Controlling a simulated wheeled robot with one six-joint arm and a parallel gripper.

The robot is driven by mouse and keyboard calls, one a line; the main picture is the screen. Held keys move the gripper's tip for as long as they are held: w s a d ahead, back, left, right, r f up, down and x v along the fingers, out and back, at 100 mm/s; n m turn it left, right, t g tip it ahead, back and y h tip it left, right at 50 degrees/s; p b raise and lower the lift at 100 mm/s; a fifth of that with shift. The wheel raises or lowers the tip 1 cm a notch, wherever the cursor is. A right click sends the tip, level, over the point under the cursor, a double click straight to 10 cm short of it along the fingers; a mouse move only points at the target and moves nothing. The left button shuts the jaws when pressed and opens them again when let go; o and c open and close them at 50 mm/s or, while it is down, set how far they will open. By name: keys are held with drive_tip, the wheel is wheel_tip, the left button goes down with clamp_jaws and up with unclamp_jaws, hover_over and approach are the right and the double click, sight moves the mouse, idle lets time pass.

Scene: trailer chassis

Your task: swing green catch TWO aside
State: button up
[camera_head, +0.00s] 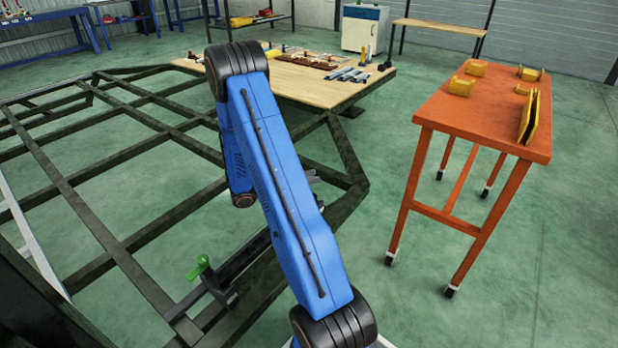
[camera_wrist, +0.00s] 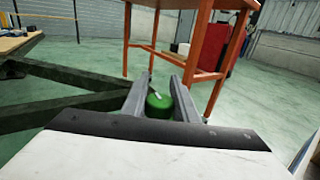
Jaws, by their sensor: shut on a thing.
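In the wrist view, my gripper (camera_wrist: 160,98) has its two grey fingers on either side of a green catch (camera_wrist: 158,104) and is shut on it. The catch's rounded top shows between the fingers, with a small pale mark on it. In the head view, my blue arm hides this catch and most of my gripper; only a bit of grey shows beside the arm. Another green catch (camera_head: 200,267) stands on a dark bracket on the chassis frame at the lower left. I cannot read a number on either catch.
The dark chassis frame (camera_head: 95,245) spreads over the left and centre. An orange table (camera_head: 480,115) with yellow parts stands at the right, close behind the fingers in the wrist view. A wooden workbench (camera_head: 305,88) lies at the back. The green floor between frame and table is clear.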

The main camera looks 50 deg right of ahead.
drive_tip(key=m+g+y, duration=0.2)
drive_tip(key=m+y, duration=0.1)
drive_tip(key=s+a+m+g+y, duration=0.1)
drive_tip(key=m+g+y, duration=0.2)
drive_tip(key=y, duration=0.1)
drive_tip(key=a+m+g+y, duration=0.1)
drive_tip(key=m+g+y, duration=0.1)
drive_tip(key=g+y, duration=0.1)
drive_tip(key=shift+s+m+y, duration=0.3)
drive_tip(key=shift+s+m, duration=0.1)
drive_tip(key=shift+a+m+g+y, duration=0.3)
drive_tip(key=shift+m+y, duration=0.3)
drive_tip(key=shift+y, duration=0.3)
drive_tip(key=shift+a+m+g+y, duration=0.25)
drive_tip(key=shift+m+y, duration=0.35)
drive_tip(key=shift+y, duration=0.3)
drive_tip(key=shift+s, duration=0.1)
drive_tip(key=o, duration=1.1)
drive_tip(key=shift+c, duration=0.2)
